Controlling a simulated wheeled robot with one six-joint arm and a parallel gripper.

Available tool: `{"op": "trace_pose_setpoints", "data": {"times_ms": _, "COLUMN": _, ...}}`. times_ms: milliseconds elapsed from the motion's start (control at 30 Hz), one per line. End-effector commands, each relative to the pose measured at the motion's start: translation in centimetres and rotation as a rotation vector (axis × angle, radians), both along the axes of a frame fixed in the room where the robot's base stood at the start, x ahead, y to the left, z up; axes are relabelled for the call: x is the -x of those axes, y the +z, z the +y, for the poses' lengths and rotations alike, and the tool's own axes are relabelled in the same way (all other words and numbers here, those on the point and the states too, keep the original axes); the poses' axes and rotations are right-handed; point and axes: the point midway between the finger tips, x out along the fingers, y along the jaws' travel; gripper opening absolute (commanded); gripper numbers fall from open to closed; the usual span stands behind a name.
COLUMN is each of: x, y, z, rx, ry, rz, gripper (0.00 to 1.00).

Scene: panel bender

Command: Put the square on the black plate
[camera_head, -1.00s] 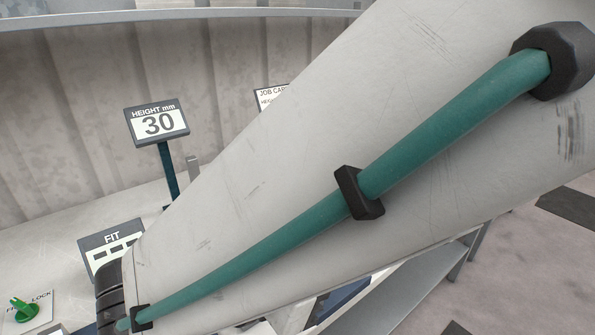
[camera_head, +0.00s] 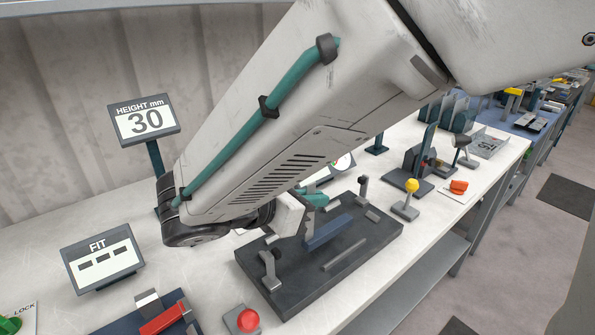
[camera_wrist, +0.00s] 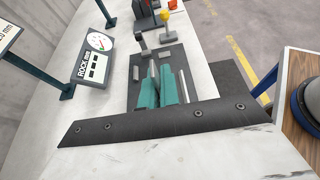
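The black plate (camera_head: 375,245) lies on the bench below my arm in the head view, with posts, a blue bar (camera_head: 328,232) and a thin grey strip (camera_head: 345,254) on it. It also shows in the wrist view (camera_wrist: 174,54). My gripper's teal fingers (camera_wrist: 160,88) are close together over the plate in the wrist view. In the head view my gripper (camera_head: 314,198) is partly hidden by my arm. A grey edge shows near the fingertips; I cannot tell whether they hold it. I cannot pick out the square with certainty.
A height sign (camera_head: 145,120) reading 30 and a FIT sign (camera_head: 102,264) stand at left. A red button (camera_head: 248,320) and a red block (camera_head: 161,319) are at the front. A yellow-knobbed stand (camera_head: 409,196) and an orange piece (camera_head: 458,187) are right of the plate.

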Motion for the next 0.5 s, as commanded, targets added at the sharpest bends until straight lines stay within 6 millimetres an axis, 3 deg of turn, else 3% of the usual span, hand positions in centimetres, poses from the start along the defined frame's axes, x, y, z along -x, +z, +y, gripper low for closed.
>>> {"op": "trace_pose_setpoints", "data": {"times_ms": 200, "x": -3.2, "y": -0.3, "z": -0.2, "rx": 0.001, "ry": -0.002, "rz": -0.001, "gripper": 0.00}}
{"op": "trace_pose_setpoints", "data": {"times_ms": 367, "x": -3.7, "y": -0.7, "z": -0.2, "rx": 0.001, "ry": 0.000, "rz": 0.000, "gripper": 0.00}}
{"op": "trace_pose_setpoints", "data": {"times_ms": 500, "x": -3.6, "y": -2.6, "z": -0.2, "rx": 0.004, "ry": 0.001, "rz": 0.002, "gripper": 0.00}}
